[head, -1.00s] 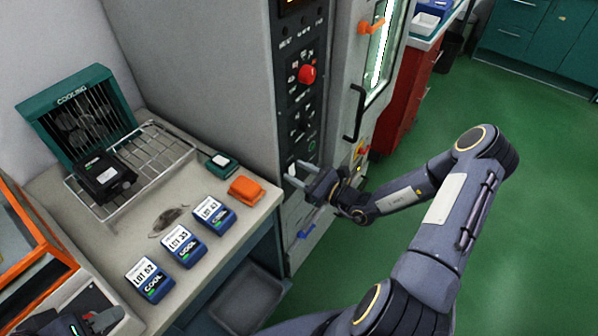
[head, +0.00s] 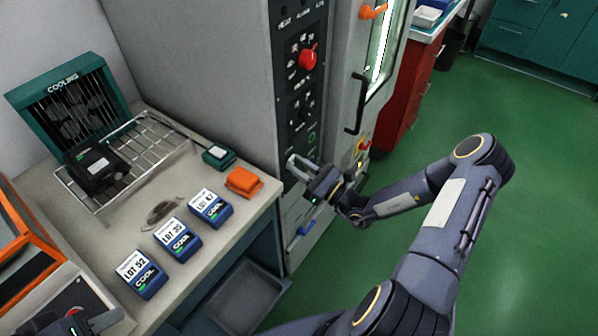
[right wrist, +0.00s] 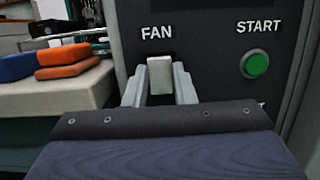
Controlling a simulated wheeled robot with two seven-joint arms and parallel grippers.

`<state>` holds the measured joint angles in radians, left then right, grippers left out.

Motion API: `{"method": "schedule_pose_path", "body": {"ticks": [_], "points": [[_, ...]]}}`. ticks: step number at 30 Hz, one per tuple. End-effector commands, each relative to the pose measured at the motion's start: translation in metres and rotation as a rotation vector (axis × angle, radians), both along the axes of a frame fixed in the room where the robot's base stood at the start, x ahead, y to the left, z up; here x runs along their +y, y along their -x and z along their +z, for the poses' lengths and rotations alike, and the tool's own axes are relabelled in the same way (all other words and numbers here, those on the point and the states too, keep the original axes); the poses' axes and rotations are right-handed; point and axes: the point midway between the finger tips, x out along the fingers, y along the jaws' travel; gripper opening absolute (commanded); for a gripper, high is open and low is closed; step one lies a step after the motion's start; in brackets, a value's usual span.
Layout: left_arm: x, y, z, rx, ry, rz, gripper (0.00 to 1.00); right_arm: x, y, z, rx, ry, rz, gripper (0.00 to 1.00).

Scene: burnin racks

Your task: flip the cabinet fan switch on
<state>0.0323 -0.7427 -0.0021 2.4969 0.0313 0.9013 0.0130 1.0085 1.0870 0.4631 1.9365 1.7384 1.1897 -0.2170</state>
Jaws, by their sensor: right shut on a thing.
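The fan switch is a pale rocker (right wrist: 159,75) below the word FAN on the dark cabinet panel (head: 303,75). In the right wrist view my right gripper (right wrist: 158,92) has one finger on each side of the switch, and it is shut on it. In the head view my right gripper (head: 292,167) is at the lower part of the panel, and its fingers largely hide the switch. My left gripper (head: 104,322) is partly in view at the lower left, away from the cabinet; its jaw opening is unclear.
A green START button (right wrist: 254,64) is right of the switch. A red knob (head: 308,60) is higher on the panel. A black door handle (head: 357,104) stands out on the right. The bench at left holds an orange block (head: 243,182), several blue lot boxes and a wire rack (head: 160,150).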

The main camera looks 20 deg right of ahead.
Motion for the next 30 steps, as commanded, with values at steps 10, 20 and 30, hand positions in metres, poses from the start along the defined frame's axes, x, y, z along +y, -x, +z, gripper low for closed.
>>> {"method": "schedule_pose_path", "body": {"ticks": [10,20,30], "points": [[0.0,0.0,-0.004,-0.001,0.0,0.0,0.36,0.0,0.0,0.0,-0.023,-0.014,0.0,0.01],[0.0,0.0,-0.004,-0.001,0.0,0.0,0.36,0.0,0.0,-0.001,-0.022,-0.013,0.0,0.45],[0.0,0.0,-0.007,-0.001,0.0,0.0,0.36,-0.013,0.02,-0.008,-0.02,-0.012,-0.004,0.45]]}}
